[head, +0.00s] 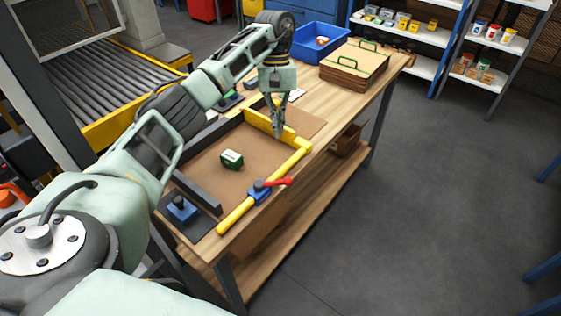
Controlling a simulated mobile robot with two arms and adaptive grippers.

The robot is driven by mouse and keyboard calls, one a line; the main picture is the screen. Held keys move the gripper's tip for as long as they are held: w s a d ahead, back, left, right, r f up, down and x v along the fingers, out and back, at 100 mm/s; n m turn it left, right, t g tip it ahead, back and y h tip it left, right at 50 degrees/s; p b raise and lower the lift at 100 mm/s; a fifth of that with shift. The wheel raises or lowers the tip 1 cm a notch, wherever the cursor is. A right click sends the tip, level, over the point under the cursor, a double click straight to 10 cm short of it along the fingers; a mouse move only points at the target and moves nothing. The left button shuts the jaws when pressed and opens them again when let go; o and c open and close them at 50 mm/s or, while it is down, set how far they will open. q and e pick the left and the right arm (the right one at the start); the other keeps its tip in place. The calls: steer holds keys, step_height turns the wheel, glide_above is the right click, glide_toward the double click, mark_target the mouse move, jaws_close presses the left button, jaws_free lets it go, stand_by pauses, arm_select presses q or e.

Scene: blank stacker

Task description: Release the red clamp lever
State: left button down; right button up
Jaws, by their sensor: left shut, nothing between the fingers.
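The red clamp lever (278,182) is on a blue clamp body (259,193) mounted on the yellow bar (285,168) along the near right edge of the workbench. The lever lies roughly level and points right, past the table edge. A green and white box (231,160) sits on the brown board (205,168) left of the clamp. My right gripper is not in view.
A blue base with a black knob (181,209) stands at the near left corner. Dark rails border the board on the left. A blue bin (318,42) and stacked brown panels with green handles (354,65) stand at the far end. Open floor (430,190) lies right.

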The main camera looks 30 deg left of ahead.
mark_target(273, 183)
arm_select(q)
steer(key=p+x, duration=0.3)
steer(key=x, duration=0.6)
steer(key=shift+f, duration=0.3)
steer(key=shift+s+d+r+p, duration=0.2)
steer(key=shift+s+d+p, duration=0.65)
steer(key=shift+s+p, duration=0.15)
steer(key=shift+s+d, duration=0.2)
steer(key=shift+s, duration=0.1)
steer(key=shift+s+d+p, duration=0.15)
steer(key=shift+s+p, duration=0.05)
steer(key=shift+p, duration=0.1)
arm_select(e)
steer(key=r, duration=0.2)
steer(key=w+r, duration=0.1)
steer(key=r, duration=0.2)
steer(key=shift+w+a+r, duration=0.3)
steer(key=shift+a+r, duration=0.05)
arm_select(q)
steer(key=shift+s, duration=0.1)
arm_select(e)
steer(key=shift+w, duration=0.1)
